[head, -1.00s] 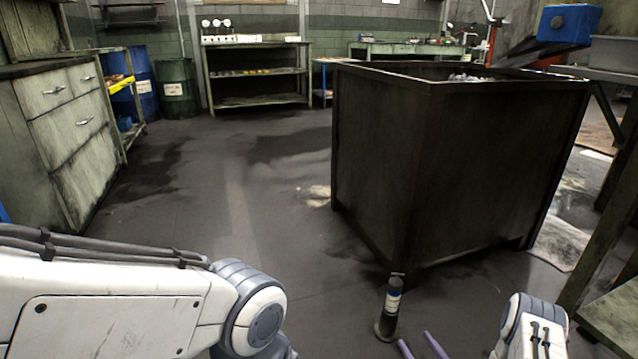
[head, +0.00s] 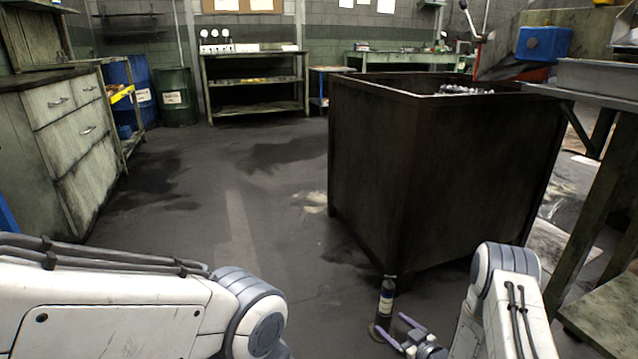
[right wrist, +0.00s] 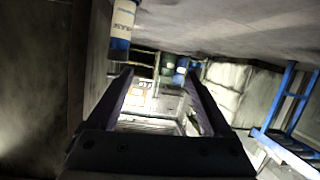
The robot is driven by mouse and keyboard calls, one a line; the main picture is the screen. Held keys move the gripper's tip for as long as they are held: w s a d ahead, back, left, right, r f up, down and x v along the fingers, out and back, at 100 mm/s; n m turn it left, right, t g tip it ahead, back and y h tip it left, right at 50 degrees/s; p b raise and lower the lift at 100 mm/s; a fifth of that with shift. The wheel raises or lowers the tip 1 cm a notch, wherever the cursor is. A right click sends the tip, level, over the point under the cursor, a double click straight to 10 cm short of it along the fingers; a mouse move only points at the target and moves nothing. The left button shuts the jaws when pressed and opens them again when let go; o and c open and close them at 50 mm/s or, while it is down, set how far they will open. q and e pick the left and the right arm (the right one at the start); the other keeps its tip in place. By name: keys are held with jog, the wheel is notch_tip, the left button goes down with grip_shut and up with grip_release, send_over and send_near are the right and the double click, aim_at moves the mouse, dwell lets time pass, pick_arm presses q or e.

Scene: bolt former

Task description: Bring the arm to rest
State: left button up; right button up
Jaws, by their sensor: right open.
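My right gripper (head: 387,320) is low in the head view, in front of the large dark bin. Its two purple fingers are spread apart with nothing between them. The right wrist view also shows the right gripper (right wrist: 160,82) with its fingers apart and empty. My right arm (head: 510,300) comes up from the bottom right of the head view. My left arm (head: 120,310) lies across the bottom left; its gripper is out of the picture.
The dark bin (head: 450,185) holds small metal pieces and stands close beyond my right gripper. A dark bottle (head: 386,297) with a pale label stands by its near corner. A worktable (head: 590,190) is at right, drawers (head: 70,140) at left. The floor between is open.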

jog(key=w+a+r+n+g+h+p, duration=0.1)
jog(key=a+r+g+p, duration=0.1)
jog(key=a+r, duration=0.35)
jog(key=a+r+g+h+p, duration=0.1)
jog(key=a+r+g+p, duration=0.1)
jog(key=r, duration=0.6)
jog(key=s+a+r+g+h+p, duration=0.1)
jog(key=s+a+r+p, duration=0.1)
jog(key=s+a+r, duration=0.3)
jog(key=s+a+r+g+h+p, duration=0.1)
jog(key=s+r+g+p, duration=0.1)
jog(key=r, duration=0.4)
jog(key=s+a+r+g+p, duration=0.15)
jog(key=s+r, duration=0.35)
jog(key=s, duration=0.5)
jog(key=s+r+g+p, duration=0.3)
jog(key=s+r, duration=0.3)
jog(key=s, duration=0.4)
jog(key=s+a+r+g+p, duration=0.15)
jog(key=s+r, duration=0.35)
jog(key=s, duration=0.5)
notch_tip(320, 180, up, 37)
jog(key=p, duration=3.7)
jog(key=shift+w+d+h, duration=0.3)
jog(key=shift+d+h, duration=0.05)
jog(key=shift+h, duration=0.05)
jog(key=shift+r, duration=0.1)
